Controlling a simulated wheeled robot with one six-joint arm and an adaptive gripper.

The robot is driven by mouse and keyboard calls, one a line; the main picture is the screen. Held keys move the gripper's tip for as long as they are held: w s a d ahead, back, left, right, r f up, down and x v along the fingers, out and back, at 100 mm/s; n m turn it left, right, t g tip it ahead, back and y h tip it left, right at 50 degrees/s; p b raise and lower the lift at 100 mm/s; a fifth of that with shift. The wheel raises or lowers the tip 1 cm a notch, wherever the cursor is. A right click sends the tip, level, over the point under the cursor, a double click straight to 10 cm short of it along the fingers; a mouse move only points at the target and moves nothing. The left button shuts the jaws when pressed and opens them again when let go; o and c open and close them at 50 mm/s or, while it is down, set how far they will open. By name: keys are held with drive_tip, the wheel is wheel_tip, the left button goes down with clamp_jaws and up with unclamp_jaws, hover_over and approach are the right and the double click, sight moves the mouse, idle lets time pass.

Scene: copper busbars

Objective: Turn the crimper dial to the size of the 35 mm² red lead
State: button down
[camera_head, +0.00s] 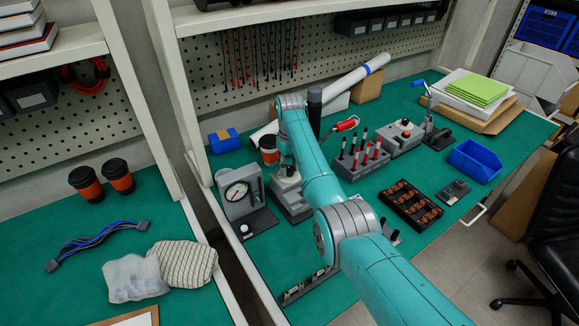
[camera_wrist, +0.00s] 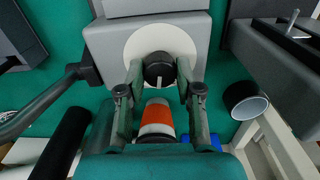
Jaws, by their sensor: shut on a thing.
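In the wrist view, the black crimper dial (camera_wrist: 159,64) sits on a round white plate (camera_wrist: 135,45) on the crimper's grey body (camera_wrist: 105,42). A white mark on the dial points down in the picture. My gripper (camera_wrist: 160,73) has its two fingers on either side of the dial and is shut on it. No size numbers are legible on the plate. In the head view the crimper (camera_head: 293,206) is partly behind my arm, and the dial is hard to make out. A rack (camera_head: 350,168) holds several upright red and black leads; their sizes cannot be read.
A cup with an orange band (camera_head: 269,150) stands close behind the crimper, and it also shows in the wrist view (camera_wrist: 157,117). A gauge stand (camera_head: 240,192) is to the left. A black tray of copper parts (camera_head: 411,205) and a blue bin (camera_head: 475,161) lie right.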

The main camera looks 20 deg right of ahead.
sight(289, 168)
drive_tip(key=shift+m, duration=0.8)
drive_tip(key=c, duration=0.8)
unclamp_jaws()
drive_tip(key=shift+o, duration=0.2)
wheel_tip(289, 168, up, 12)
